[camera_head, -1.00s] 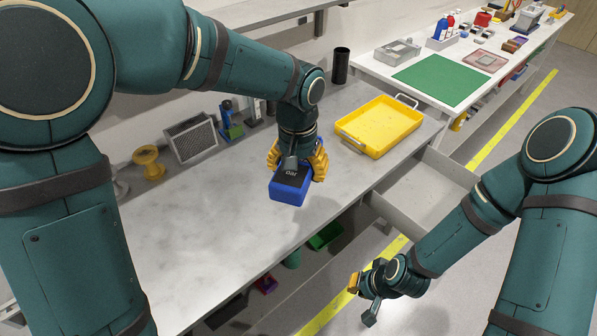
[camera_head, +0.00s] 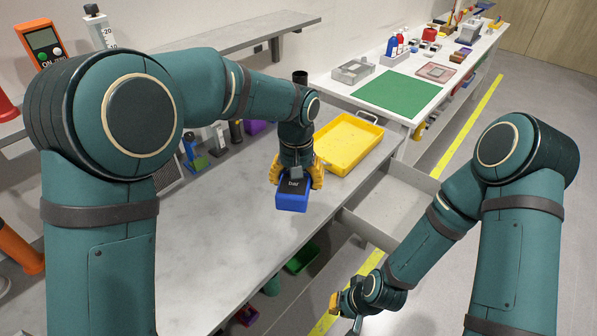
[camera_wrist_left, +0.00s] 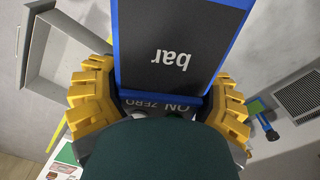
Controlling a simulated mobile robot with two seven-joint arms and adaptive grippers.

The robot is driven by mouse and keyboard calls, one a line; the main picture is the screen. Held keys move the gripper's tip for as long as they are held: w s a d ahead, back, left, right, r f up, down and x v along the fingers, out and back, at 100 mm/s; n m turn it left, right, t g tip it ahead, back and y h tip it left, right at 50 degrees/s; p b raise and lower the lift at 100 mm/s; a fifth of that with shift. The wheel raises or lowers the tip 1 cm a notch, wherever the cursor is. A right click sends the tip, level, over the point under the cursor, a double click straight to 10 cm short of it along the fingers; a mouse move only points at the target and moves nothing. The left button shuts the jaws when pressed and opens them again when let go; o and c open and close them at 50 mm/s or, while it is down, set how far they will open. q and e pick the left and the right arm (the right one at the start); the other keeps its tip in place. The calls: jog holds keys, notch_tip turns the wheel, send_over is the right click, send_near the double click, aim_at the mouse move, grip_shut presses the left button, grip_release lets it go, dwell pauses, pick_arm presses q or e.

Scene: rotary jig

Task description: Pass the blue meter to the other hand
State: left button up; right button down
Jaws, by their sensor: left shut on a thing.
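The blue meter (camera_head: 293,193) has a blue case and a dark face marked "bar". My left gripper (camera_head: 296,175) is shut on it, with yellow fingers on both sides of the case. The meter appears held above the front part of the grey bench. In the left wrist view, the meter (camera_wrist_left: 182,50) shows its "bar" face between the yellow fingers (camera_wrist_left: 160,105); my dark green wrist hides its lower part. My right gripper (camera_head: 345,308) is low at the front, apart from the meter and beyond the bench edge; its jaw opening is unclear.
A yellow tray (camera_head: 348,143) stands on the bench behind the meter, right of it. An open drawer (camera_head: 385,210) juts out below. An orange meter (camera_head: 43,43) stands on the left shelf. A white table with a green mat (camera_head: 398,92) stands at the back.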

pick_arm(q)
jog(key=s+a+f+m, duration=0.2)
jog(key=f+m, duration=0.6)
jog(key=m, duration=0.5)
jog(key=shift+s+a+f, duration=0.25)
jog(key=shift+a, duration=0.3)
jog(key=s+a+f+n, duration=0.1)
jog(key=s+a+n, duration=0.1)
jog(key=a+n, duration=0.2)
jog(key=s+a+f+n, duration=0.2)
jog(key=a+n, duration=0.2)
jog(key=s+a+f+n, duration=0.2)
jog(key=s+a+n, duration=0.1)
jog(key=a+n, duration=0.2)
jog(key=shift+s+a+f+n, duration=0.2)
jog(key=shift+s+a+n, duration=0.25)
jog(key=shift+n, duration=0.35)
jog(key=shift+w, duration=0.1)
